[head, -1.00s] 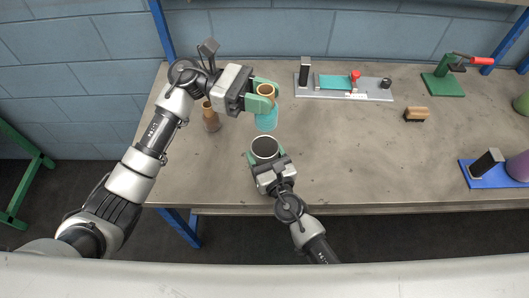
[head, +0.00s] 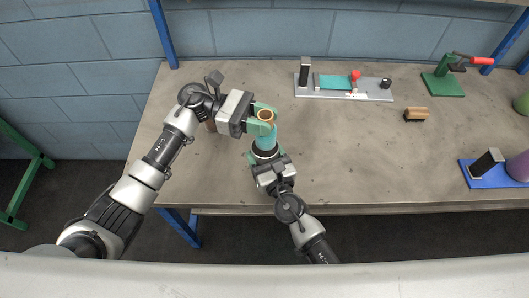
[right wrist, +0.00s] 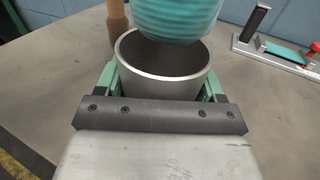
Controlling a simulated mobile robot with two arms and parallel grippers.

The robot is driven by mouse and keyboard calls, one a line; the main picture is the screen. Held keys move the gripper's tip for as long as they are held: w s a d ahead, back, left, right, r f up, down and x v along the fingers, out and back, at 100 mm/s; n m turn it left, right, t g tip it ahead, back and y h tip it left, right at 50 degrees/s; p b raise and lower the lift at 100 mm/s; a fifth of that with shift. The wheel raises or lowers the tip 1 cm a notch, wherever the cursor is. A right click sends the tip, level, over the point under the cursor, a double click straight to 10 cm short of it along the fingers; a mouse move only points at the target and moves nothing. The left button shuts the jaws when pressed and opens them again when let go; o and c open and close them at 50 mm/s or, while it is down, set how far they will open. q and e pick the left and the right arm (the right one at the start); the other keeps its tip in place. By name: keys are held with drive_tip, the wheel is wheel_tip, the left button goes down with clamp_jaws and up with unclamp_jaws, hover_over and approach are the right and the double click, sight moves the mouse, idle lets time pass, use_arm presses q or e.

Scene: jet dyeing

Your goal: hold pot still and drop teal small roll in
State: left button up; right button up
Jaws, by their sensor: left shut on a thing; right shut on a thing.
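The teal small roll (head: 267,138) is upright in my left gripper (head: 264,113), which is shut around its tan core top. In the right wrist view the roll's lower part (right wrist: 178,17) hangs over the mouth of the grey metal pot (right wrist: 160,84), toward its far side. Whether its bottom edge is below the rim I cannot tell. My right gripper (head: 266,158) is shut on the pot, with green fingers on both sides of it. In the head view the roll hides most of the pot's mouth.
A brown wooden spool (right wrist: 117,22) stands behind the pot on the left, mostly hidden by my left gripper in the head view. A grey fixture (head: 345,87) with a teal strip, a brush (head: 416,114) and a green clamp (head: 447,78) stand to the right. The table's middle is clear.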

use_arm(q)
drive_tip(key=shift+f, duration=1.2)
drive_tip(key=o, duration=1)
drive_tip(key=shift+a, duration=0.1)
drive_tip(key=v, duration=1.2)
use_arm(e)
drive_tip(key=o, duration=1.1)
